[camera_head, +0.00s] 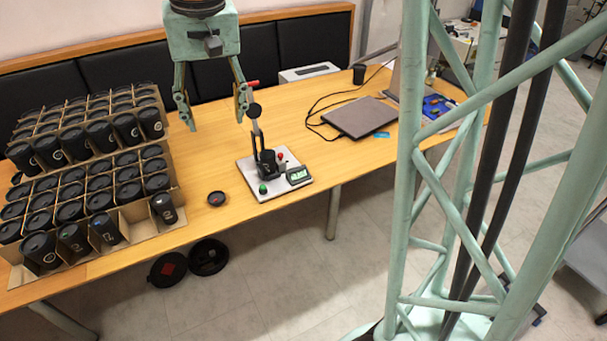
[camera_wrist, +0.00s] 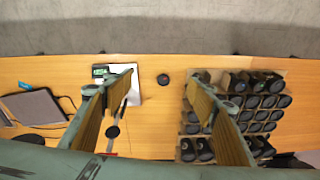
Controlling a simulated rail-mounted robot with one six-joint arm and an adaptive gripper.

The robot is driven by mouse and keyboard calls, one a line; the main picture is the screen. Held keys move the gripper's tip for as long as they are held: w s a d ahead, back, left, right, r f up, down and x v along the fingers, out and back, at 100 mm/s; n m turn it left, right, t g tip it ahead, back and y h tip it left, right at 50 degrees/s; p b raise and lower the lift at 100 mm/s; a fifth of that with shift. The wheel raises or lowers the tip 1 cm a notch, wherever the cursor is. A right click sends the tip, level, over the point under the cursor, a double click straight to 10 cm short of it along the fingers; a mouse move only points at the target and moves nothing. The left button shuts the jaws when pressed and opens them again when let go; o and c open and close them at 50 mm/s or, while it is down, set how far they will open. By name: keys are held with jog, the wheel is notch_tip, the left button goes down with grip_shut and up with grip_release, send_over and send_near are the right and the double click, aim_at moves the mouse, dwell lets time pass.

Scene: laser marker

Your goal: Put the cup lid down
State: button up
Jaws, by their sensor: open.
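A small round black piece that looks like the cup lid (camera_head: 216,198) lies flat on the wooden table, between the marking device and the cup boxes. It also shows in the wrist view (camera_wrist: 163,79) as a dark disc. My gripper (camera_head: 214,118) is open, its two fingers wide apart with nothing between them. It hangs above the table, clear of the lid. In the wrist view my gripper (camera_wrist: 150,92) has the lid below, in the gap between the fingers.
Boxes of black lidded cups (camera_head: 85,190) fill the table's left side. The marking device (camera_head: 274,178), with an upright lever and a display, stands right of the lid. A laptop (camera_head: 360,117) lies further right. Bare wood surrounds the lid. Round black things (camera_head: 168,269) are on the floor.

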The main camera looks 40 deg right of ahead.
jog(key=s+r+n+t, duration=0.1)
jog(key=s+r, duration=0.2)
jog(key=s, duration=1.4)
jog(key=s+r+n, duration=0.2)
jog(key=s+r, duration=0.1)
jog(key=s, duration=1.4)
jog(key=shift+r+t, duration=0.25)
jog(key=shift+t, duration=0.15)
jog(key=shift+w, duration=0.1)
jog(key=shift+f+b, duration=0.9)
jog(key=shift+b, duration=0.15)
